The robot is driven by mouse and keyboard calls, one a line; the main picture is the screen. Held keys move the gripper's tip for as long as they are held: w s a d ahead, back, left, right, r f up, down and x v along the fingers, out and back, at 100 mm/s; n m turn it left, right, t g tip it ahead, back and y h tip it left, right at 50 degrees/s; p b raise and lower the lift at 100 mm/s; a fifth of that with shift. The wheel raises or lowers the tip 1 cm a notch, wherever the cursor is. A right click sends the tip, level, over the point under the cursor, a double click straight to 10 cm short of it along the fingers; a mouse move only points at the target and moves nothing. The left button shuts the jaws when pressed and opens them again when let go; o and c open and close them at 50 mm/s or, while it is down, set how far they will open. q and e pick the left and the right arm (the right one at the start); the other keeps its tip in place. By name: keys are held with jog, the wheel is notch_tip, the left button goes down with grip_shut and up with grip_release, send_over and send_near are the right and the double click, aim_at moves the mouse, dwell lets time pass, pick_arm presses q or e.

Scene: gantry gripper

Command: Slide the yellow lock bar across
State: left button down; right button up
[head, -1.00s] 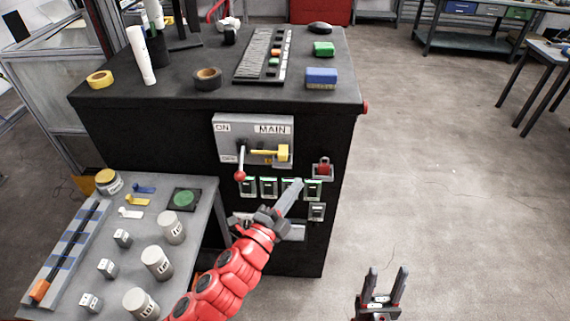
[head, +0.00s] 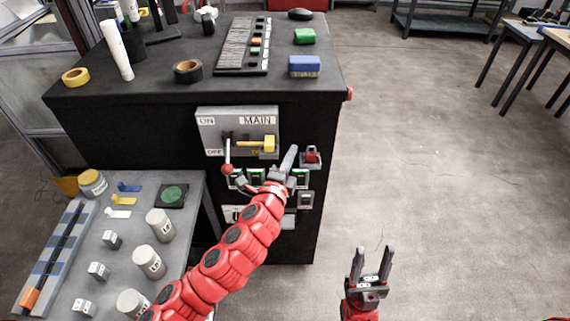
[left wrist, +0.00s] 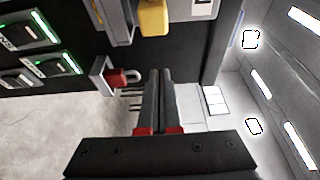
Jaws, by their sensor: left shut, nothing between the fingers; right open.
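The yellow lock bar (head: 268,145) lies horizontally on the grey MAIN switch panel (head: 210,123), with a block-shaped tab at its right end. The tab shows at the top of the left wrist view (left wrist: 153,17). A lever with a red ball (head: 227,169) hangs down beside the OFF label. My left gripper (head: 291,150) is shut and empty, its fingers pointing up just right of and below the tab, apart from it in the wrist view. My right gripper (head: 374,252) is open and empty, low over the floor.
A red padlock (head: 312,155) on a hasp is close to the right of my left fingers; it also shows in the wrist view (left wrist: 122,77). Green-lit switches (head: 256,177) are below the panel, partly behind my left arm. A side table (head: 190,225) holds jars and blocks.

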aim_at(276, 154)
pick_arm(q)
jog(key=a+p, duration=0.1)
jog(key=a, duration=0.2)
jog(key=shift+w+a+p, duration=0.15)
jog(key=shift+a+p, duration=0.2)
jog(key=shift+a, duration=0.1)
jog(key=a+p, duration=0.1)
jog(key=a, duration=0.3)
jog(key=shift+a, duration=0.35)
